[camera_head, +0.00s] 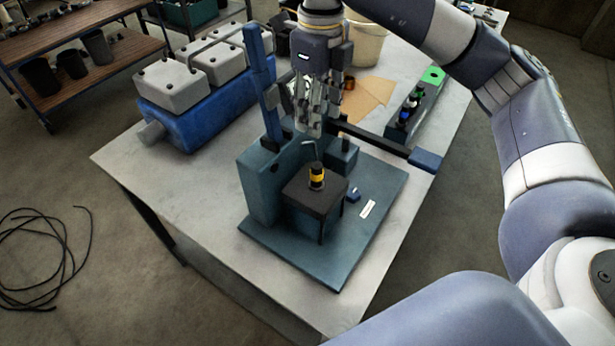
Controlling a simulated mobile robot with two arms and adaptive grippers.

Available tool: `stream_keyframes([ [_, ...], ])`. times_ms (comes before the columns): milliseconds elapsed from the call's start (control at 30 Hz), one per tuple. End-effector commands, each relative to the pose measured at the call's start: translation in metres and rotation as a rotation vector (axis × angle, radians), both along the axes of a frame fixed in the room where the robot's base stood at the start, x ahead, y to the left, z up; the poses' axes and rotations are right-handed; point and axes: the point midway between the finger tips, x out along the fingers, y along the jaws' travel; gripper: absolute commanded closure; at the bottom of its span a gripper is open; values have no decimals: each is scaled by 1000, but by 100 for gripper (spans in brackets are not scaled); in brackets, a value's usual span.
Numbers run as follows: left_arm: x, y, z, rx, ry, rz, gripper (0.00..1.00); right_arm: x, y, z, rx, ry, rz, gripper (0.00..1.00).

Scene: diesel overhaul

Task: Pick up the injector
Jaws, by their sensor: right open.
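A small black cylinder with a yellow band (317,177), which looks like the injector, stands upright on the dark block of a teal test stand (325,262). My right gripper (311,128) hangs fingers down above the stand, above and slightly left of the cylinder in the picture and apart from it. It is open, and I see nothing held in it. A thin bent tube (309,144) shows just under the fingertips. My left gripper is not in view.
The stand has a tall blue post (261,85) left of the gripper and a lever with a blue handle (425,159) at right. A blue engine block (200,112) stands at left. A dark rack (426,100), a bucket (366,45) and brown paper (370,91) are behind.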

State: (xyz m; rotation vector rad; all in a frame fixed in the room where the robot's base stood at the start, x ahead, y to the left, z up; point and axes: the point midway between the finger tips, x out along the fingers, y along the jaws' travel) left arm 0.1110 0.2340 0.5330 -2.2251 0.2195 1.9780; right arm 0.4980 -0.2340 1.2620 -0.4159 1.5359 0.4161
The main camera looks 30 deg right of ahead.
Motion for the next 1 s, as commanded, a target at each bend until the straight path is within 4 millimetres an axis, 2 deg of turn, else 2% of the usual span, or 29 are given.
stream_keyframes([
  [33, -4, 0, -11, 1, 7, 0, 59, 0, 0, -11, 0, 0, 0, 57],
  [300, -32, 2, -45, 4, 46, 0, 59, 0, 0, -43, 1, 0, 1, 57],
  [533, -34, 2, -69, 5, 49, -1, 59, 0, 0, -66, 1, 0, 1, 57],
  [800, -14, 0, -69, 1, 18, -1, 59, -1, 1, -85, 2, 5, 3, 57],
  [1000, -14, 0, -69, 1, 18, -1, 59, -2, 1, -110, 2, 4, 3, 57],
])
